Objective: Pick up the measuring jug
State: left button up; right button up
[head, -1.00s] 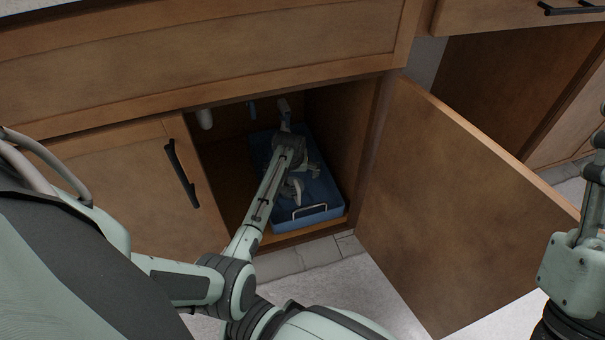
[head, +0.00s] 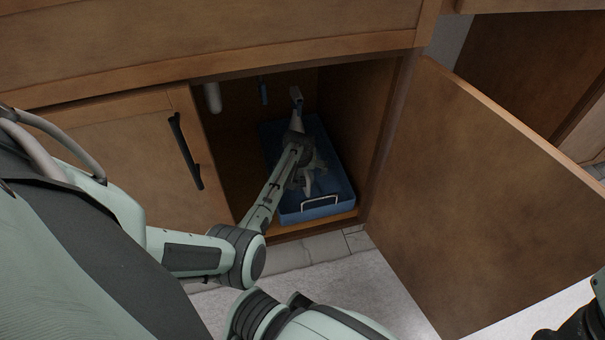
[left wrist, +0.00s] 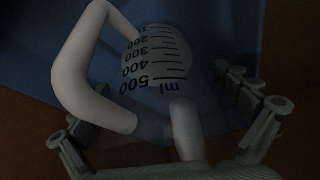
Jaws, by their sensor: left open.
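The measuring jug (left wrist: 155,62) shows close up in the left wrist view. It is pale and see-through, with black ml marks up to 500, upside down in this view. Its thick pale handle (left wrist: 72,80) curves out on the left. My left gripper (left wrist: 168,125) is open, its two fingers apart on either side of the lower frame, with part of the handle between them. I cannot tell whether they touch it. In the head view my left gripper (head: 309,180) is down in the blue bin (head: 322,211), and my arm largely hides the jug there.
The bin stands on the floor of an open wooden cabinet. The open cabinet door (head: 470,190) stands on the right, and the shut door (head: 120,170) is on the left. The cabinet frame closely surrounds my arm.

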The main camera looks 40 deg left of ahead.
pick_arm(q)
jog(key=shift+c, duration=0.2)
jog(key=c, duration=1.3)
jog(key=shift+r, duration=0.15)
